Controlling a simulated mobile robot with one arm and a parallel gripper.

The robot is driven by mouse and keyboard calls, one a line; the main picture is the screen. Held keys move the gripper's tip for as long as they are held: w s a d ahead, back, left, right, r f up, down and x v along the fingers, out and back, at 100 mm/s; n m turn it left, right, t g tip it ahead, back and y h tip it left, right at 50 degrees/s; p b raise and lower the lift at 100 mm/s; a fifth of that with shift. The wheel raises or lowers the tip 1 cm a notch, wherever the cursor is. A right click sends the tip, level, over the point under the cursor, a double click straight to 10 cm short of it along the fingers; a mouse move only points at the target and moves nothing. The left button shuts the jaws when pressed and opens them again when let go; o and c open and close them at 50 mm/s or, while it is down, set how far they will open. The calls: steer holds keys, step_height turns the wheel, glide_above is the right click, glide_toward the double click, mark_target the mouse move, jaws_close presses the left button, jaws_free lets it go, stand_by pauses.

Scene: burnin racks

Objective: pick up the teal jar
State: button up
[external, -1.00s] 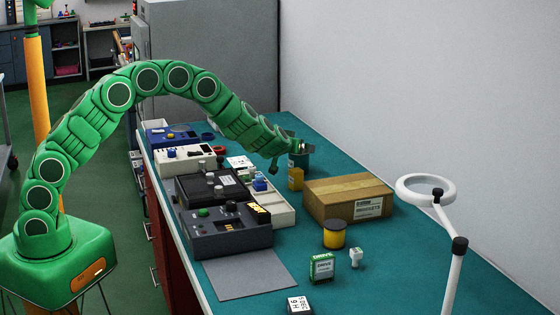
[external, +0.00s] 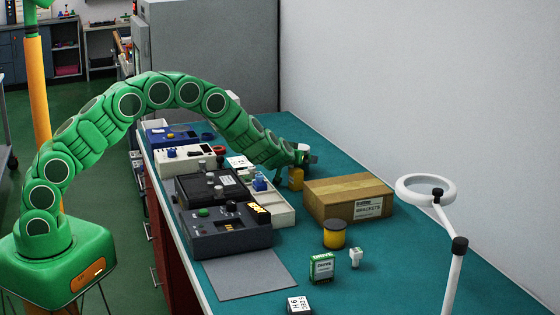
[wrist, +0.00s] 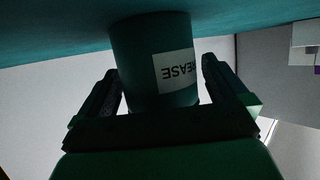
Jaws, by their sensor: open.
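The teal jar (wrist: 135,60) fills the middle of the wrist view, with a white label reading "GREASE" upside down. The teal bench top lies along the top of that view. My gripper (wrist: 160,66) is open, with one finger on each side of the jar and a visible gap on both sides. The jar is between the fingers, and nothing shows it being gripped. In the external view my gripper (external: 304,157) is low over the far part of the bench and hides most of the jar.
A small yellow container (external: 296,179) stands close in front of my gripper. A cardboard box (external: 335,205) is to its right. Instruments and a white tray (external: 282,215) lie to the left and front. A yellow-and-black jar (external: 334,238) and a white ring lamp (external: 405,199) stand nearer.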

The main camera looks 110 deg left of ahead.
steer(key=c, duration=1.1)
steer(key=shift+w+r, duration=0.1)
steer(key=shift+r, duration=0.5)
step_height(320, 180, up, 2)
steer(key=shift+r, duration=0.1)
steer(key=shift+s+d+r, duration=1.25)
steer(key=shift+d+r, duration=0.35)
steer(key=shift+d, duration=0.4)
steer(key=shift+s+d+r, duration=1.25)
steer(key=shift+d+r, duration=0.4)
steer(key=shift+d, duration=0.35)
steer(key=shift+s+d+r, duration=1.25)
steer(key=shift+d+r, duration=0.35)
steer(key=shift+d, duration=0.4)
